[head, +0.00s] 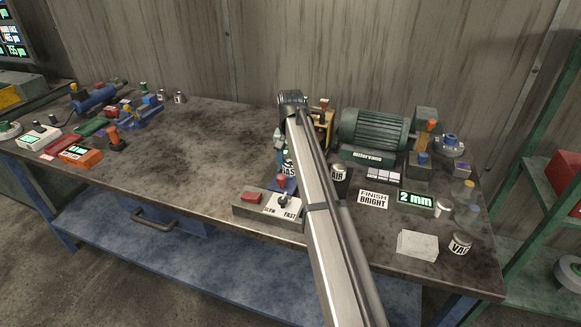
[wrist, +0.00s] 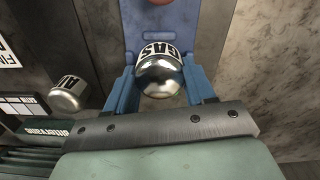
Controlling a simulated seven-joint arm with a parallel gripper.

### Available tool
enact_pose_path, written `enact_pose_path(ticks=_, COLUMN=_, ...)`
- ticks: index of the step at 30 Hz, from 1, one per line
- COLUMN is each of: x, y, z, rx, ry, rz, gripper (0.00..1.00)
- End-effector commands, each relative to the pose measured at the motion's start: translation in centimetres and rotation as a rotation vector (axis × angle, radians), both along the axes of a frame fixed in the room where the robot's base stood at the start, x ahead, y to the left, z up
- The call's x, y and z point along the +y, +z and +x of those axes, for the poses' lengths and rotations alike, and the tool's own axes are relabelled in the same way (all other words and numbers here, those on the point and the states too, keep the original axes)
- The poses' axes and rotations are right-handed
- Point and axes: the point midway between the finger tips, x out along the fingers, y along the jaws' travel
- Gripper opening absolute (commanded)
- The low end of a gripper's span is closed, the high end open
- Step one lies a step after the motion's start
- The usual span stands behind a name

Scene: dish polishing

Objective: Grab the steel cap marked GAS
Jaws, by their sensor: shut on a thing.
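The steel cap marked GAS (wrist: 160,75) is a shiny domed cap with a white label band. In the wrist view it sits between the two blue fingers of my gripper (wrist: 160,82), which is shut on it. In the head view the GAS cap (head: 289,168) shows partly behind my arm, near the speed switch box. My arm hides most of the gripper there. I cannot tell whether the cap still touches the surface under it.
A similar cap marked AIR (head: 338,172) stands close by; it also shows in the wrist view (wrist: 68,95). A VAC cap (head: 460,243) is at the front right. The green motor (head: 372,132) stands behind. The SLOW/FAST box (head: 268,205) is in front. The bench's left middle (head: 205,150) is clear.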

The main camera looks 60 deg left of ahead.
Motion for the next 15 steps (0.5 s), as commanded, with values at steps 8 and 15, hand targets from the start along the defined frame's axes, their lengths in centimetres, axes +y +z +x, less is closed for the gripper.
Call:
enact_pose_path(ticks=8, x=0.0, y=0.0, z=0.0, rx=0.0, ry=0.0, rz=0.0, gripper=0.16)
enact_pose_path(ticks=15, x=0.1, y=1.0, z=0.0, rx=0.0, ry=0.0, rz=0.001, gripper=0.16)
